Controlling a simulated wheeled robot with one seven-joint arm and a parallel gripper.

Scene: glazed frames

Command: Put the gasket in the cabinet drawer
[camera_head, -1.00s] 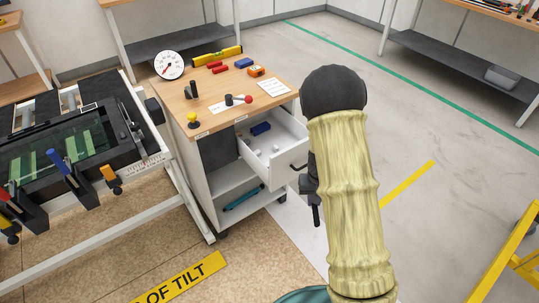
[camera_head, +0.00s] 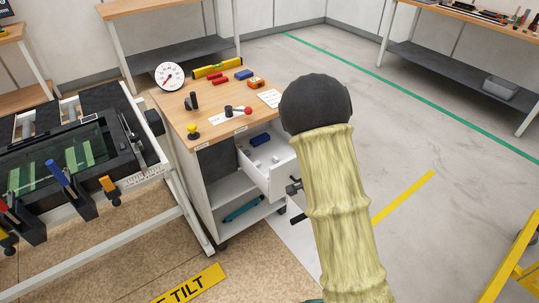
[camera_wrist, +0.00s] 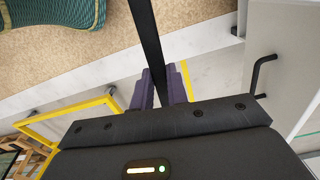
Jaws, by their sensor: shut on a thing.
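The cabinet drawer (camera_head: 280,178) is pulled open at the upper right of the white cabinet. A blue block and small pale items lie inside it. In the wrist view, my gripper (camera_wrist: 160,88) is shut on a long, flat black strip (camera_wrist: 148,35), which appears to be the gasket. The strip extends out of the top of the picture. A white panel with a black bar handle (camera_wrist: 265,72) is to the right of the fingers. In the head view my arm covers the fingers and the strip, and small dark parts stick out beside the drawer front.
The cabinet top (camera_head: 215,110) holds a dial gauge (camera_head: 170,76), a yellow level (camera_head: 218,67) and small tools. A bench with a framed glass pane (camera_head: 60,157) stands at left. A yellow frame (camera_head: 510,268) is at lower right. Open floor lies right of the arm.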

